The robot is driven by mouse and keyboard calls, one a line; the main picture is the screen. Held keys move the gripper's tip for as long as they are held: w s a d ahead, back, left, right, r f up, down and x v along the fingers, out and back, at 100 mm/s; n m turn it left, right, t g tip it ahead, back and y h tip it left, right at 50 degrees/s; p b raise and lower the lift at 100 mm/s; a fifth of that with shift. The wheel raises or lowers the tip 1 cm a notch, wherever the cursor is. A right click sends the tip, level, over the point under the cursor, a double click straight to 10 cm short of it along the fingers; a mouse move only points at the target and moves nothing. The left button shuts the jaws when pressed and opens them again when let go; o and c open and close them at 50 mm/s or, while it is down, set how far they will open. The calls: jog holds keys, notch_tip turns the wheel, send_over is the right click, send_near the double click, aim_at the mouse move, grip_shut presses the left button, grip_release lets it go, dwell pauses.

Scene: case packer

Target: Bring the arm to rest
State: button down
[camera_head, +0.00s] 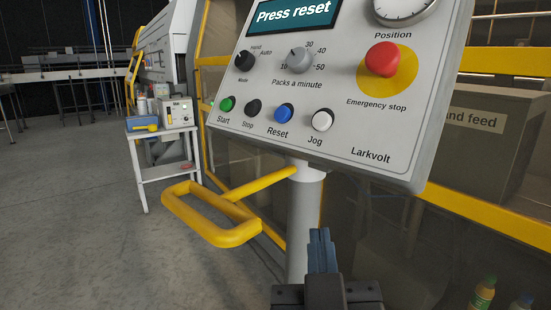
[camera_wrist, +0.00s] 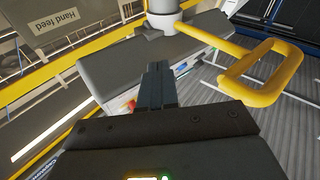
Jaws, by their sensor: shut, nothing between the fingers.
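My gripper (camera_head: 320,238) shows at the bottom of the head view, in front of the grey post (camera_head: 306,200) of the control panel. Its dark blue fingers are together and empty. It also shows in the wrist view (camera_wrist: 157,70), pointing away from the camera with nothing held. The rest of the arm is mostly out of view. The control panel (camera_head: 320,140) is above the fingers, and its screen (camera_head: 292,12) reads "Press reset". The fingers appear apart from the panel and its buttons.
A yellow loop handle (camera_head: 212,238) sticks out left of the post; it also shows in the wrist view (camera_wrist: 232,80). Yellow guard rails (camera_head: 490,217) and a "Hand feed" box (camera_head: 490,150) stand right. A small white table (camera_head: 165,172) is farther left. Open floor (camera_head: 80,200) lies at left.

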jog(key=s+d+f+n+g+y, duration=0.2)
jog(key=s+d+f, duration=0.35)
jog(key=f, duration=0.35)
jog(key=s+d+f+n+g+y, duration=0.2)
jog(key=s+d+f, duration=0.3)
jog(key=s+f, duration=0.3)
jog(key=s+d+m+h, duration=0.1)
jog(key=s+d+m, duration=0.1)
jog(key=s, duration=0.7)
jog(key=s+d+f+m+h, duration=0.1)
jog(key=s+d, duration=0.3)
jog(key=s, duration=0.5)
jog(key=shift+s+f+m+g+h, duration=0.15)
jog(key=shift+f+m+g+h, duration=0.2)
jog(key=shift+m, duration=0.55)
jog(key=shift+a, duration=0.1)
